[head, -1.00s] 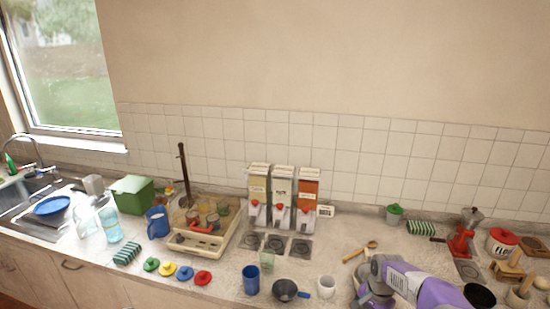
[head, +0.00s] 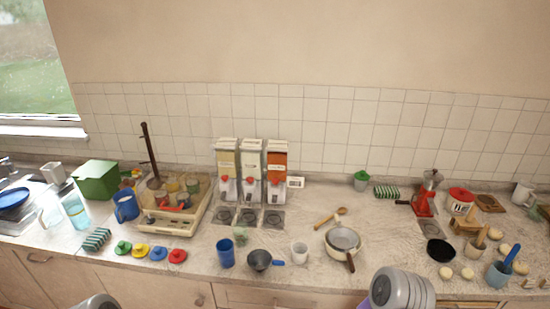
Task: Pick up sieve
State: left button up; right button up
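A round cream bowl (head: 328,246) sits on the counter right of centre. A grey, mesh-like round piece, which looks like the sieve (head: 344,238), rests in its top, with a brown handle pointing toward the front edge. A dark grey cup-like utensil with a blue handle (head: 259,261) lies further left; I cannot tell whether it is also a strainer. Grey and purple parts of my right arm show at the bottom edge, just in front of the bowl. A grey part of my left arm shows at the bottom left. Neither gripper's fingers are in view.
A white cup (head: 299,252) and a blue cup (head: 226,253) stand left of the bowl. A wooden spoon (head: 330,217) lies behind it. A black bowl (head: 440,250) and several pale round items lie to the right. Dispensers (head: 251,172) stand against the wall.

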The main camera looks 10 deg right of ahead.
aim_at(342, 238)
jog(key=k, duration=0.5)
jog(key=u, duration=1.25)
jog(key=i, duration=1.05)
jog(key=z, duration=2.3)
